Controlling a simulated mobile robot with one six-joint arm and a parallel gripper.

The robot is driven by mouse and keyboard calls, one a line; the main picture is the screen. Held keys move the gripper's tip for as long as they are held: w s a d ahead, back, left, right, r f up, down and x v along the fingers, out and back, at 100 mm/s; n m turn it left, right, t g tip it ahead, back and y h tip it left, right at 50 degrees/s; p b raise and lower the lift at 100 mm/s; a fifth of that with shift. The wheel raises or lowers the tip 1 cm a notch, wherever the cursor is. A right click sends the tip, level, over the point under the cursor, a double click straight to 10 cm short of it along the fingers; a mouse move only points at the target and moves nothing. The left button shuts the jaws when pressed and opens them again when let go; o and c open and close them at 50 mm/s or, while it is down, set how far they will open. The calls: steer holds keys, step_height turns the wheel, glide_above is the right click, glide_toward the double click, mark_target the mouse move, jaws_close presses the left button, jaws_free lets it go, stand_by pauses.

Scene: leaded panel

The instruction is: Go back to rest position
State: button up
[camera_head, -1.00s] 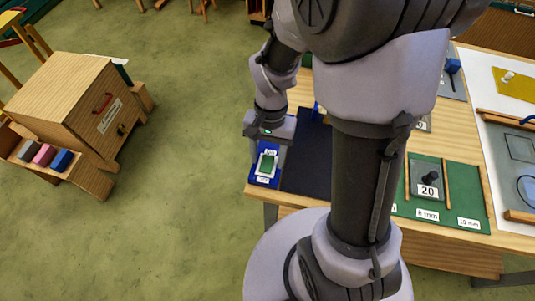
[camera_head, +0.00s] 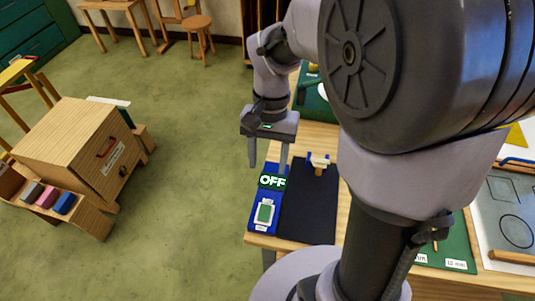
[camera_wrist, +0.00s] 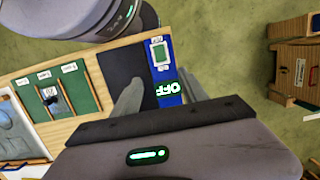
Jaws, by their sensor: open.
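My gripper (camera_head: 268,160) is open and empty, raised above the left edge of the workbench (camera_head: 318,137). Its two fingers point down and stand apart. In the wrist view my gripper (camera_wrist: 160,95) also shows open, with nothing between the fingers. Below it on the bench is a blue panel (camera_head: 256,222) with a green-faced switch (camera_head: 264,213) and a sign (camera_head: 272,181) reading OFF. The sign also shows in the wrist view (camera_wrist: 167,89). A black mat (camera_head: 308,212) lies beside the panel.
A small wooden-handled tool (camera_head: 319,163) lies at the mat's far end. A green board (camera_head: 455,247) and a white sheet with drawn shapes (camera_head: 505,210) are at the right. A wooden cabinet (camera_head: 75,145) stands on the left floor. The green floor between is clear.

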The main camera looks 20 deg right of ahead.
steer(key=shift+a, duration=0.1)
stand_by(0.3)
steer(key=s+a+n+t+b, duration=0.2)
steer(key=s+a+t+b, duration=0.4)
steer(key=s+b, duration=0.3)
steer(key=shift+s+r+n+t+y, duration=0.3)
steer(key=shift+r+n+t+y, duration=0.1)
steer(key=shift+t, duration=0.4)
